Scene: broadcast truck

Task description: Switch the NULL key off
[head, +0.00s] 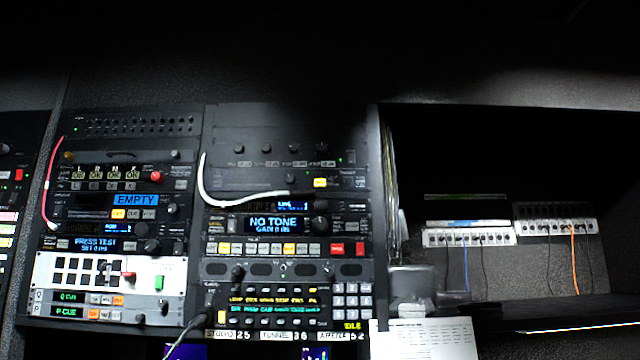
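I cannot pick out the NULL key, because the small legends on the equipment rack are too small to read. The rack has two columns of modules. In the right column a blue display (276,223) reads NO TONE, with a row of lit white, orange and red keys (290,248) below it. A single lit yellow key (320,182) sits higher in that column. Neither of my grippers is in view.
A white cable (205,187) loops across the right column, and a red cable (48,180) hangs at the left. A white printed sheet (425,340) is at the bottom. To the right, a dark recess holds two patch strips (468,237) (556,227) with thin cables.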

